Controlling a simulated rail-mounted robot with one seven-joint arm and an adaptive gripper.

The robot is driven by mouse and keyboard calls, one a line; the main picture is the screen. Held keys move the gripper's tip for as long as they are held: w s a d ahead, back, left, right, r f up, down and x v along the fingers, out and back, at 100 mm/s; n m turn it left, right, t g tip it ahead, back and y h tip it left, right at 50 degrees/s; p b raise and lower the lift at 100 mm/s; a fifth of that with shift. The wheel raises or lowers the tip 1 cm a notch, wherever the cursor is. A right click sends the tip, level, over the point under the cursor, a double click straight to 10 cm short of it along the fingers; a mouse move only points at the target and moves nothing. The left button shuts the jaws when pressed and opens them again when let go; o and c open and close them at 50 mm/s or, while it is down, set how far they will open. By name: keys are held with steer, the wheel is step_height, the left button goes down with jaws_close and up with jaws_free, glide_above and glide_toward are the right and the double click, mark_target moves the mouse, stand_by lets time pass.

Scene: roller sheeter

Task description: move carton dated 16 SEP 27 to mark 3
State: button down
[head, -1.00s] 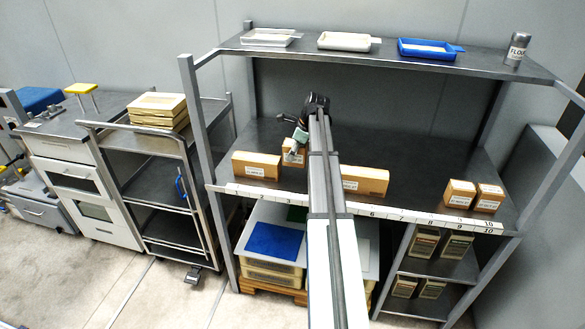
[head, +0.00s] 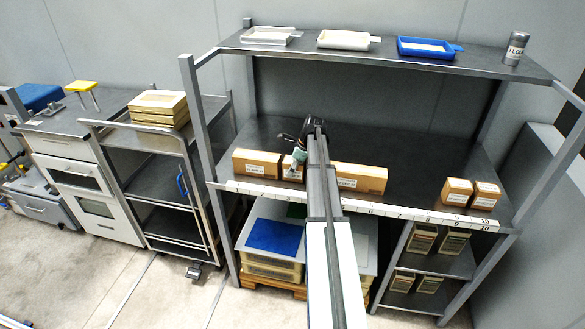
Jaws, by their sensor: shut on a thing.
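A small brown carton (head: 291,172) with a white label stands on the main shelf behind mark 3 of the number strip (head: 395,215). My gripper (head: 299,155) is shut on this carton from behind and above; my arm hides part of the fingers. A long carton (head: 256,164) stands close to its left, and another long carton (head: 361,178) stands to its right, partly behind my arm. Two small cartons, one (head: 456,193) beside the other (head: 486,195), stand near marks 9 and 10. The dates on the labels are too small to read.
The shelf (head: 420,155) is clear behind the cartons and between the right long carton and the small pair. The upper shelf (head: 385,58) holds several trays and a flour shaker (head: 515,48). Shelf posts stand at both ends. Bins (head: 272,262) sit below.

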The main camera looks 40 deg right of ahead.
steer(key=shift+c, duration=0.8)
jaws_free()
steer(key=shift+f, duration=0.1)
steer(key=b+v, duration=0.3)
steer(key=v, duration=0.9)
steer(key=shift+a, duration=0.1)
